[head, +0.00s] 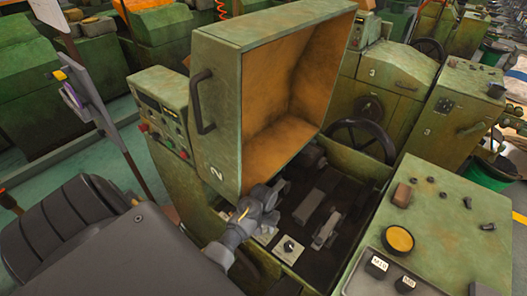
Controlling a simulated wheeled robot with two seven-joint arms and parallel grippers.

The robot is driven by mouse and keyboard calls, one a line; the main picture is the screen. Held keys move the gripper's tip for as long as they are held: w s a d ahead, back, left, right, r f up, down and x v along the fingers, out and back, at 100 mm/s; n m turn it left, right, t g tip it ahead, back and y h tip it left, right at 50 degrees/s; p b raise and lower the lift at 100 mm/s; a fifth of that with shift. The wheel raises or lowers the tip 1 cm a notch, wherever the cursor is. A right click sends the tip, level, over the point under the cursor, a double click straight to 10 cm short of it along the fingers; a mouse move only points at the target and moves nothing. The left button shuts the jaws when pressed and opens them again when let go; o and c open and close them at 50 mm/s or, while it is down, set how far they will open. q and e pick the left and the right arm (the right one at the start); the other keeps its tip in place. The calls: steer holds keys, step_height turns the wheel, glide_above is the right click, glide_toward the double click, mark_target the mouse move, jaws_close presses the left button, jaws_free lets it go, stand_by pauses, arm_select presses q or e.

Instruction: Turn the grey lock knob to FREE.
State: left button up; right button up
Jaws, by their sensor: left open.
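A small dark grey knob (289,245) with a pale mark stands on a light plate inside the open green machine numbered 2. I cannot read any lettering beside it or tell which way it is set. A second light plate (264,235) lies just left of it, partly hidden by my left arm. My left gripper (276,192) reaches in from the lower left, above and slightly left of the knob, apart from it. It is open, with nothing seen between its fingers. My right gripper is not in view.
The machine's raised green cover (228,92), orange inside, stands behind my gripper. A dark handwheel (362,139) is at the back right. The green top (450,235) at right bears a yellow-capped part (398,239), blocks marked M10 (376,266) and M8 (405,284), and several small parts.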

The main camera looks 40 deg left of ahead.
arm_select(q)
step_height(320, 180, up, 6)
steer(key=shift+r+b, duration=0.2)
steer(key=shift+b, duration=0.5)
steer(key=shift+r, duration=0.6)
